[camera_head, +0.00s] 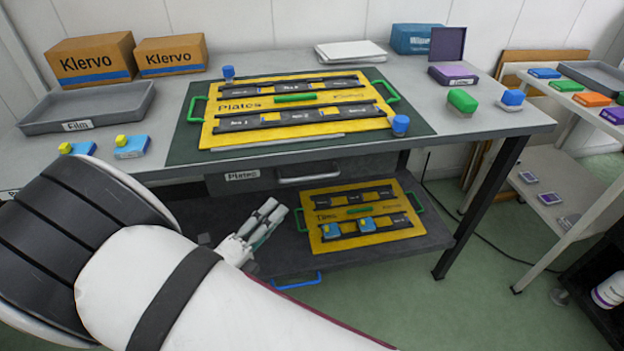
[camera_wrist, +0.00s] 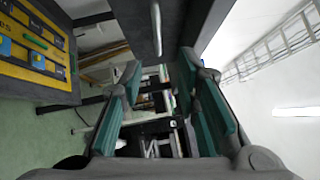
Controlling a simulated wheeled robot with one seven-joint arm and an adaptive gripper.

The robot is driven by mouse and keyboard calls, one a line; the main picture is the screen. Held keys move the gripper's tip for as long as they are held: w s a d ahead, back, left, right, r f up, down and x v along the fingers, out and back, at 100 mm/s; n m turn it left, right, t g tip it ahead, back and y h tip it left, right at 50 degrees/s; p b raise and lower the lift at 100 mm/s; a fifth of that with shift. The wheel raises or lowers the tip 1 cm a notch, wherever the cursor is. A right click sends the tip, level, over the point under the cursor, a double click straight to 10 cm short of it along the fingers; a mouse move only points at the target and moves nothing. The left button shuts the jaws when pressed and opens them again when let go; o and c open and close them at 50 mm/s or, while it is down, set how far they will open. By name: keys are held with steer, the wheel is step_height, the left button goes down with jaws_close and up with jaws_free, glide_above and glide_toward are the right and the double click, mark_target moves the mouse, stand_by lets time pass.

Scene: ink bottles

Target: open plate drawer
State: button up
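The plate drawer (camera_head: 262,178) is a dark front under the tabletop, with a white "Plates" label (camera_head: 242,175) at its left. It looks closed. Its pale bar handle (camera_head: 309,174) is at the drawer's right part in the head view. In the wrist view the handle (camera_wrist: 157,27) stands upright at the top centre, in line with the gap between my fingers. My gripper (camera_head: 275,209) is below and left of the handle, apart from it. In the wrist view my gripper (camera_wrist: 165,85) has its teal-padded fingers spread, with nothing held between them.
A yellow plate board (camera_head: 293,104) lies on the tabletop above the drawer. Another yellow board (camera_head: 358,240) with blue bottles lies on the lower shelf (camera_head: 425,240), right of my gripper. A table leg (camera_head: 480,205) stands at right. A grey film tray (camera_head: 90,108) is at left.

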mark_target(307, 178)
steer(key=shift+n+y, duration=0.3)
steer(key=b+x, duration=0.2)
steer(key=x, duration=1.1)
steer(key=shift+w+a, duration=0.15)
jaws_close()
